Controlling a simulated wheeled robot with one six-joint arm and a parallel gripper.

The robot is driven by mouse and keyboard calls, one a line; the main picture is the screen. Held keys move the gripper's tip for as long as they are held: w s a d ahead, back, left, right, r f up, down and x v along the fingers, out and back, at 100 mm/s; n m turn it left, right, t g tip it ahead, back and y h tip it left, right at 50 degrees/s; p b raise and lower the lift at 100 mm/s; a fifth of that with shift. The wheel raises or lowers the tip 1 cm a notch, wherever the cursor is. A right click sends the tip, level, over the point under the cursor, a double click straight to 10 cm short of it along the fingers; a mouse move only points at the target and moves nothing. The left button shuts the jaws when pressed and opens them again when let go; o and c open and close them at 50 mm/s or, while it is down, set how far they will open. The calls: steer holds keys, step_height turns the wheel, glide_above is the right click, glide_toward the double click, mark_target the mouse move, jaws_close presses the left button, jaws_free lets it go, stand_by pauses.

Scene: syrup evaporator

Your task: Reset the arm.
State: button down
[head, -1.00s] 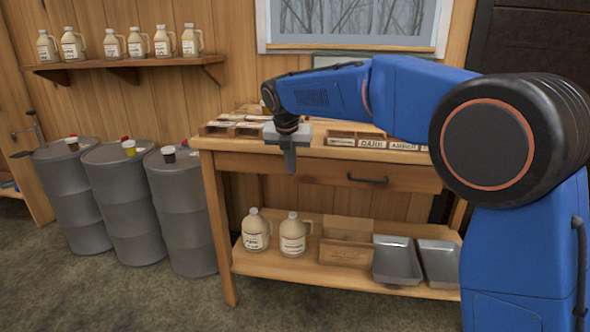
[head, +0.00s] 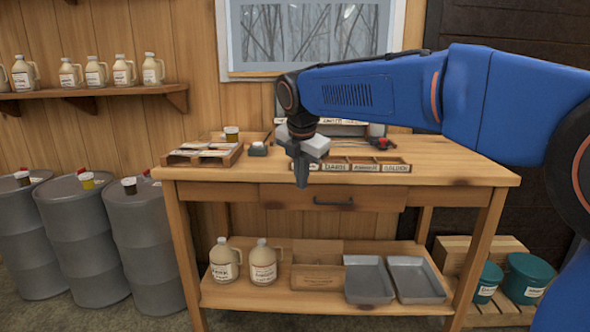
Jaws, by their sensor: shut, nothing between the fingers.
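My gripper (head: 301,172) hangs from my blue arm in front of the wooden workbench (head: 470,173), pointing down near the bench's front edge. Its fingers are together and hold nothing. My arm reaches in from the right side of the head view. It hides part of the bench top and the lower part of the window (head: 300,40).
The lower shelf holds jugs (head: 263,263) and metal pans (head: 368,280). Grey barrels (head: 82,240) stand left; teal tubs (head: 527,278) sit right.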

steer(key=s+d+f+m, duration=0.3)
steer(key=s+d+m, duration=0.4)
steer(key=s+d, duration=0.25)
steer(key=s+d+f+m, duration=0.2)
steer(key=s+d+m, duration=0.6)
steer(key=d, duration=0.3)
steer(key=s+d+f+m, duration=0.3)
steer(key=s+f+m, duration=0.3)
steer(key=s, duration=0.2)
steer(key=s+d+f+m, duration=0.4)
steer(key=s+f+m, duration=0.3)
steer(key=s, duration=0.2)
steer(key=shift+d+t, duration=0.3)
steer(key=shift+a, duration=0.1)
